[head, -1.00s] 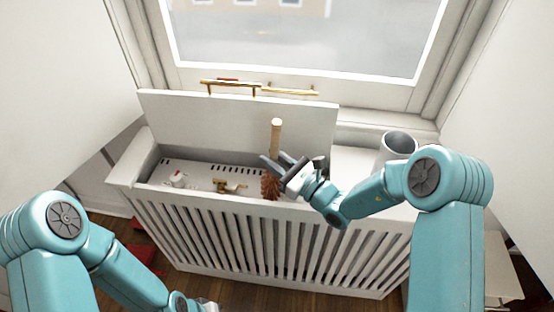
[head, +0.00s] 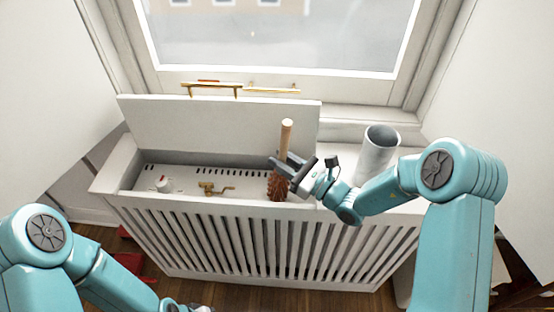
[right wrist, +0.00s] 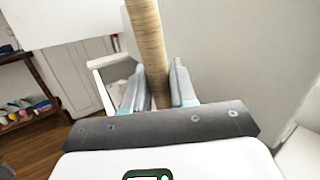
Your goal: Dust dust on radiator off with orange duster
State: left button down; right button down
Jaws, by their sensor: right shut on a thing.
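The duster's orange-brown bristle head (head: 277,187) points down into the right end of the open radiator cover. Its pale wooden handle (head: 286,135) stands nearly upright, and the handle also shows in the right wrist view (right wrist: 147,40). My right gripper (head: 279,167) is shut on the handle just above the bristles. The white slatted radiator cover (head: 230,240) has its lid (head: 215,130) raised. The radiator top (head: 215,182) shows inside; I cannot make out any dust on it. My left arm is at the lower left, with its gripper (head: 190,308) mostly cut off at the bottom edge.
A grey cylinder (head: 378,150) stands on the cover's right part. A white valve knob (head: 163,185) and a brass valve (head: 212,188) sit inside the cover. The window (head: 275,40) is behind. A red object (head: 130,262) lies on the floor at left.

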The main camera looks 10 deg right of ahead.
jog(key=shift+s+d, duration=0.8)
jog(key=shift+d, duration=2.05)
jog(key=shift+w+a+f+b, duration=0.1)
jog(key=shift+w+a+b, duration=0.15)
jog(key=shift+a, duration=0.7)
jog(key=shift+w+a+r+b, duration=0.1)
jog(key=shift+w+a+b, duration=0.15)
jog(key=shift+a, duration=0.75)
jog(key=shift+w+a+f+b, duration=0.15)
jog(key=shift+w+a, duration=0.15)
jog(key=shift+a, duration=0.65)
jog(key=shift+w+a, duration=0.25)
jog(key=shift+a, duration=0.5)
jog(key=shift+w+a, duration=0.2)
jog(key=shift+a, duration=0.55)
jog(key=s+d+b, duration=0.1)
jog(key=s+d, duration=0.1)
jog(key=d, duration=0.6)
jog(key=shift+s+d, duration=0.25)
jog(key=shift+d, duration=0.15)
